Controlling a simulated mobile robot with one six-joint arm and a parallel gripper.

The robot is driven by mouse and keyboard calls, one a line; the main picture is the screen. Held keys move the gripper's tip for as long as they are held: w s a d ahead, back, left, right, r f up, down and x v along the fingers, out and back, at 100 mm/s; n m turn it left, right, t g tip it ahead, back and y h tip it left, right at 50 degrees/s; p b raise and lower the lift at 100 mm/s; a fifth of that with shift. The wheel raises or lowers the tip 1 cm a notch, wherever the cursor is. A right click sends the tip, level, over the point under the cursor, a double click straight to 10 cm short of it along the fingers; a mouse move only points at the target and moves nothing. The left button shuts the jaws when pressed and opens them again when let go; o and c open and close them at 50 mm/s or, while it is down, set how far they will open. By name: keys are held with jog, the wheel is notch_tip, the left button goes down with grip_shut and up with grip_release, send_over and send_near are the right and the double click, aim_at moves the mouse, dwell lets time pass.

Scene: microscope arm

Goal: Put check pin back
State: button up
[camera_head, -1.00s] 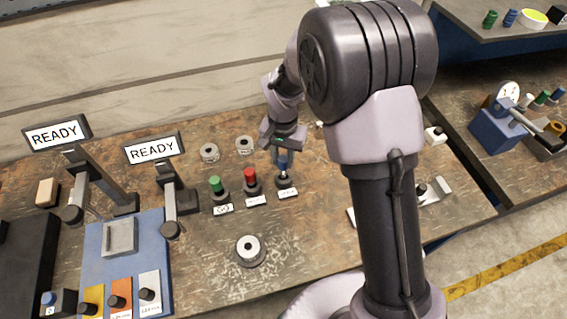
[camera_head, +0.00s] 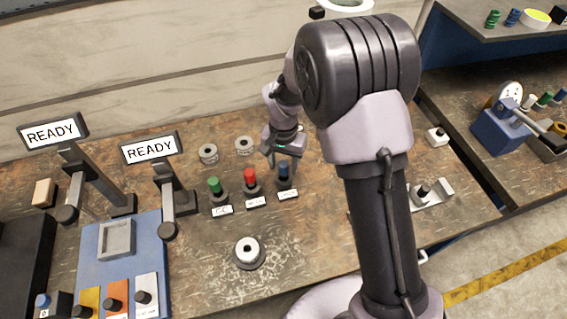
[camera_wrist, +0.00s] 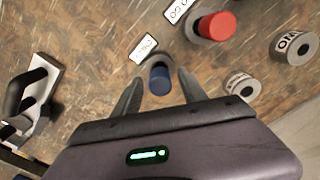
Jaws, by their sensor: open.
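The check pin, with a blue grip (camera_head: 284,171), stands upright in its dark holder on the bench, behind a small white label (camera_head: 287,194). In the wrist view the blue pin (camera_wrist: 160,81) is between the two fingers with a gap on each side. My gripper (camera_head: 284,162) is open around and just above the pin's top; in the wrist view its fingertips (camera_wrist: 160,75) point down past the pin. The lower part of the pin is hidden in its holder.
The red pin (camera_head: 250,177) and green pin (camera_head: 214,186) stand in holders to the left. Two grey rings (camera_head: 208,153) lie behind, and a round fixture (camera_head: 249,252) stands in front. Two READY displays (camera_head: 149,149) stand further left. Bench between is clear.

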jog(key=s+d+r+t+p, duration=0.1)
jog(key=d+r+p, duration=0.1)
jog(key=r, duration=0.8)
jog(key=s+d+r+p, duration=0.1)
jog(key=s+r+p, duration=0.1)
jog(key=r, duration=0.9)
jog(key=s+d+r+t+y, duration=0.1)
jog(key=s+d+r+t, duration=0.1)
jog(key=s, duration=0.8)
jog(key=s+d+r+t+y, duration=0.1)
jog(key=s+d+r, duration=0.4)
jog(key=s, duration=0.5)
notch_tip(320, 180, up, 2)
jog(key=shift+m+t, duration=0.4)
jog(key=shift+t, duration=0.5)
jog(key=shift+d+f+b, duration=0.1)
jog(key=shift+b, duration=0.25)
